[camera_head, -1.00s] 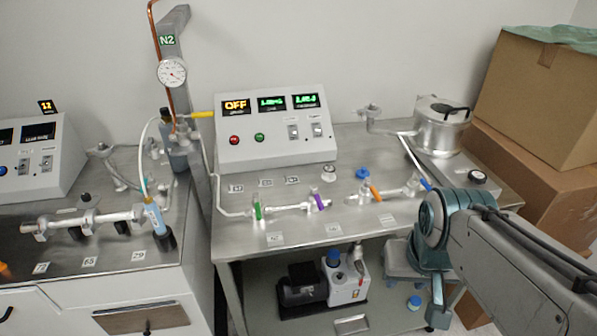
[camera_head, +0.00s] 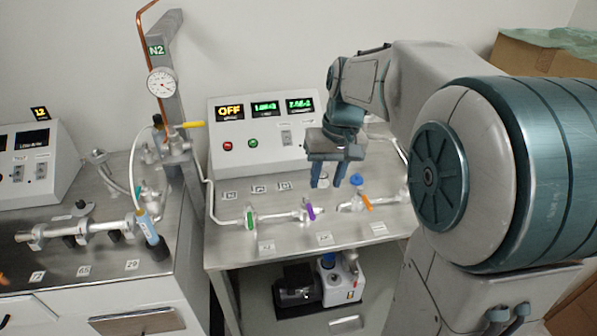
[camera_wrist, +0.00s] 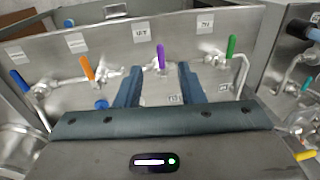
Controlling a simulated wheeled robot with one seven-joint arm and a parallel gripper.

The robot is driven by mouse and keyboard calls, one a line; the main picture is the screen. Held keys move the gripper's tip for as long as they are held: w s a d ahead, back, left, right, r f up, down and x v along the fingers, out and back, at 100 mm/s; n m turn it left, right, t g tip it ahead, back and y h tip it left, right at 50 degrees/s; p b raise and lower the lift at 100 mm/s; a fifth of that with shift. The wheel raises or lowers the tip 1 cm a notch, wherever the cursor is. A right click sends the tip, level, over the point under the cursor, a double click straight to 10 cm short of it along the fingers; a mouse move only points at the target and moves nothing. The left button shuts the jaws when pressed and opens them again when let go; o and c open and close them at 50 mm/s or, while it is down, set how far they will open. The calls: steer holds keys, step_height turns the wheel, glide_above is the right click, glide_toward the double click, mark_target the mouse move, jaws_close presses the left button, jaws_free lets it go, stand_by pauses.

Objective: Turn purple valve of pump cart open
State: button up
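In the wrist view the purple handle (camera_wrist: 161,55) stands upright in the picture, ahead of and between my fingertips. My gripper (camera_head: 326,186) is open and empty, fingers pointing down, above and behind the purple valve in the head view. Its two fingers also show in the wrist view (camera_wrist: 160,75), apart from the handle.
A control box (camera_head: 262,137) with lit displays stands behind the valves. A blue knob (camera_head: 356,181) is close to the right finger. A yellow-handled valve (camera_head: 192,124) is on the N2 post at left. A pump (camera_head: 340,283) sits on the lower shelf.

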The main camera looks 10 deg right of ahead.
steer(key=w+d, duration=0.1)
steer(key=w, duration=0.4)
steer(key=p, duration=0.2)
glide_toward(311, 210)
steer(key=shift+g+y, duration=0.3)
steer(key=shift+y, duration=0.1)
steer(key=f, duration=0.8)
steer(key=shift+w+a, duration=0.3)
steer(key=shift+a, duration=0.05)
jaws_close()
